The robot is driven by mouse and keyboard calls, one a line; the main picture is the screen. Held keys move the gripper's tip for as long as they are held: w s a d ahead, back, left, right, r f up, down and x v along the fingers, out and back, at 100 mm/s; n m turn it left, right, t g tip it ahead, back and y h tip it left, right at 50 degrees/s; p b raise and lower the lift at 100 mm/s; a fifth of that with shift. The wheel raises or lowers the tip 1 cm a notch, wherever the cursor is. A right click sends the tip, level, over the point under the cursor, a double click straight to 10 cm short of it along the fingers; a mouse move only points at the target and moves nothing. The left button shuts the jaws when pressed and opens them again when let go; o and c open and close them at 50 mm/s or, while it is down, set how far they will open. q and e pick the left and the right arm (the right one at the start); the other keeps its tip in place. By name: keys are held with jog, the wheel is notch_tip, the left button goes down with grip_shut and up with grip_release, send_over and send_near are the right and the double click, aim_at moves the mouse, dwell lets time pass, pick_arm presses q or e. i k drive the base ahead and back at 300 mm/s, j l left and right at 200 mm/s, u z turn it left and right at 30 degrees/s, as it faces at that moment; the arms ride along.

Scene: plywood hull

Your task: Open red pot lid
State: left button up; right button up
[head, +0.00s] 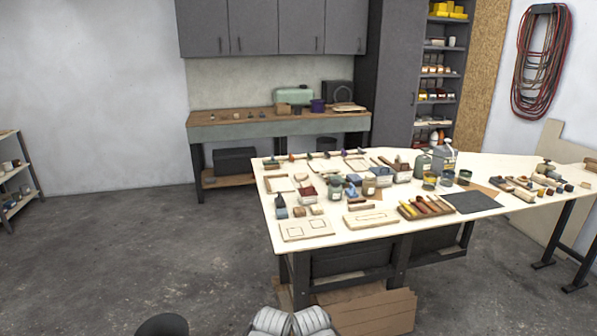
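A small dark red item with a pale front (307,193) stands on the near left part of the pale plywood table (375,228). Another small reddish item (401,167) stands farther back on the same table. At this size I cannot tell which of them is the red pot, or make out a separate lid. Pale grey rounded parts of my own body show at the bottom edge, well short of the table.
Several small jars, blocks and trays crowd the table, with a dark mat (470,202) at centre right. A workbench (230,128) stands at the back wall. Brown boards (375,312) lie low before the table. The concrete floor at left is clear.

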aim_at(307, 192)
jog(key=i, duration=1.4)
